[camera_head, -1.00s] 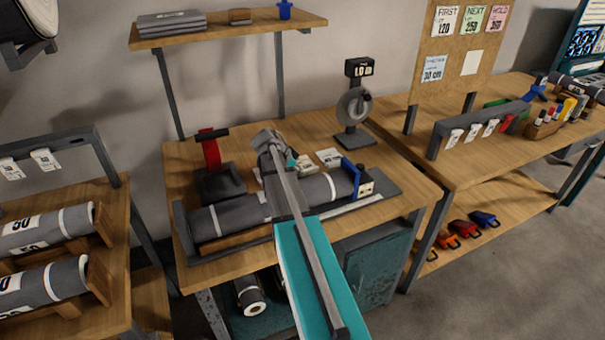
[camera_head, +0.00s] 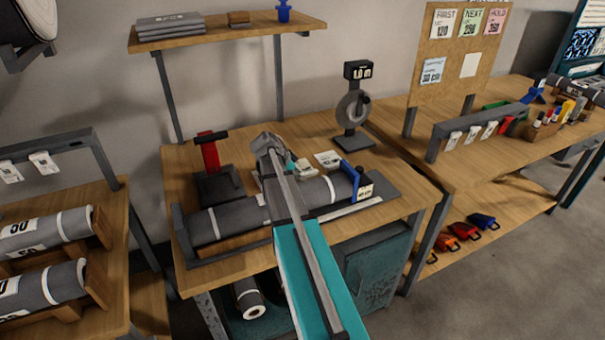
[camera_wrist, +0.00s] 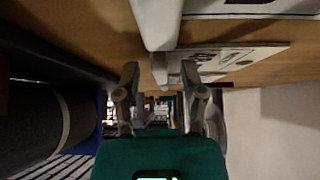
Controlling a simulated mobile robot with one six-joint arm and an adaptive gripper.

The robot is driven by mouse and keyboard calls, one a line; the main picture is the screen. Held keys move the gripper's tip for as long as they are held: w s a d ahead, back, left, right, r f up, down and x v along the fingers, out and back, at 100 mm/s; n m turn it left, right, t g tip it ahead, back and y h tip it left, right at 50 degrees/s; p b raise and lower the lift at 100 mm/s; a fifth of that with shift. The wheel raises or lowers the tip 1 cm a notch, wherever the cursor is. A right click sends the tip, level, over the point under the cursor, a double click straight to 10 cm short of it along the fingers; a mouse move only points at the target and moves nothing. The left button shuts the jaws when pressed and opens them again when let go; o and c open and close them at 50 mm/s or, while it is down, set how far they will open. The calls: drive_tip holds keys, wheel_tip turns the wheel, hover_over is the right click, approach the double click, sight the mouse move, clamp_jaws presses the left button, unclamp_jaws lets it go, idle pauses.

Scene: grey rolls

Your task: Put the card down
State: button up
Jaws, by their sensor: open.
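Two white printed cards lie on the bench behind the long grey roll (camera_head: 235,218). The left card (camera_head: 303,165) is close beside my gripper (camera_head: 291,166), and the right card (camera_head: 328,159) lies farther along. I cannot tell which is the task's card. My gripper is low over the bench, mostly hidden behind my own wrist in the head view. In the wrist view my gripper (camera_wrist: 160,84) has its fingers apart. A printed card (camera_wrist: 228,58) lies flat on the wood by the fingertips, its near end partly hidden. I see nothing clearly held.
A red-topped stand (camera_head: 212,160) is left of my wrist. A scale with a display (camera_head: 354,105) stands behind the cards. A blue clamp-like piece (camera_head: 349,172) sits at the roll's right end. A bare strip of bench (camera_head: 385,165) shows at the right.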

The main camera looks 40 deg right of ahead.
drive_tip(key=shift+r, duration=0.15)
drive_tip(key=shift+r+p, duration=0.15)
drive_tip(key=shift+p, duration=0.2)
drive_tip(key=p+v, duration=0.3)
drive_tip(key=v, duration=0.1)
drive_tip(key=shift+a+r+p, duration=0.25)
drive_tip(key=shift+r+p, duration=0.05)
drive_tip(key=shift+p, duration=0.1)
drive_tip(key=shift+p+v, duration=0.85)
drive_tip(key=shift+v, duration=0.35)
drive_tip(key=shift+w+a, duration=0.1)
